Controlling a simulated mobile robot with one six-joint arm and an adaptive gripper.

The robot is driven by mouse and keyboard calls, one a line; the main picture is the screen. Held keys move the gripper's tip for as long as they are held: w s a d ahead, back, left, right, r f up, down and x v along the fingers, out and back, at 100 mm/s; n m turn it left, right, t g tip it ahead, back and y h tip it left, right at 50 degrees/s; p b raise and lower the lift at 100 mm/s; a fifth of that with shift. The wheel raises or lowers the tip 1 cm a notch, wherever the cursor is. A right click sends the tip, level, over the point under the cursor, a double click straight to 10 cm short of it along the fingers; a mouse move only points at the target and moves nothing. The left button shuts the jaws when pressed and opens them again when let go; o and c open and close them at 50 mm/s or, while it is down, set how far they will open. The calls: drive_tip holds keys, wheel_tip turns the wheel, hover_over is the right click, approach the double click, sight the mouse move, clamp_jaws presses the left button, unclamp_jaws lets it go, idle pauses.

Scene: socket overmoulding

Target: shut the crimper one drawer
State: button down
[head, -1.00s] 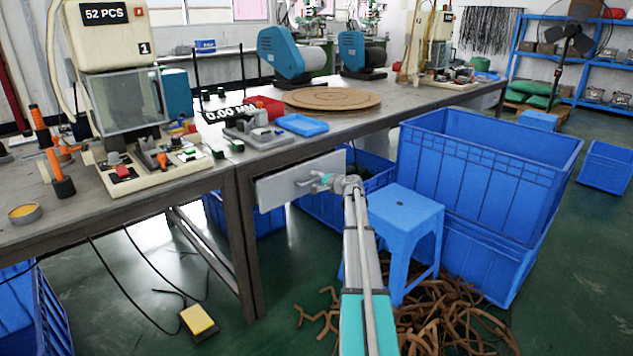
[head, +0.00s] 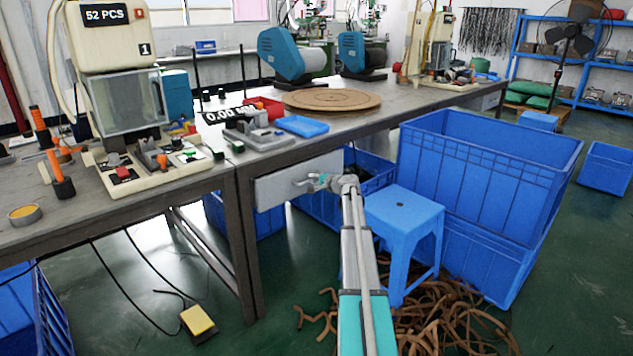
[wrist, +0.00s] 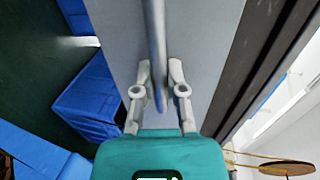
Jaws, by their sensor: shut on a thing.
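The drawer (head: 270,190) has a plain grey front and hangs under the edge of the workbench. Its front seems to stand slightly out from the bench edge; how far is hard to tell. My gripper (head: 318,182) reaches its front from the right. In the wrist view, my gripper (wrist: 160,70) has one finger on each side of the bar handle (wrist: 156,30) and is shut on it. The grey drawer front (wrist: 205,40) lies just behind the fingertips. The drawer's inside is not visible.
A blue stool (head: 403,212) and stacked blue crates (head: 480,185) stand close to the right of my arm. Brown scraps (head: 455,330) lie on the floor below. The workbench (head: 225,180) carries a machine marked 1 (head: 115,35) at left.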

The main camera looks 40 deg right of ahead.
drive_tip(key=shift+r+x, duration=0.15)
drive_tip(key=shift+x, duration=0.55)
drive_tip(key=shift+r+x, duration=0.15)
drive_tip(key=shift+x, duration=0.5)
drive_tip(key=shift+w, duration=0.1)
drive_tip(key=c, duration=0.7)
unclamp_jaws()
drive_tip(key=shift+s, duration=0.2)
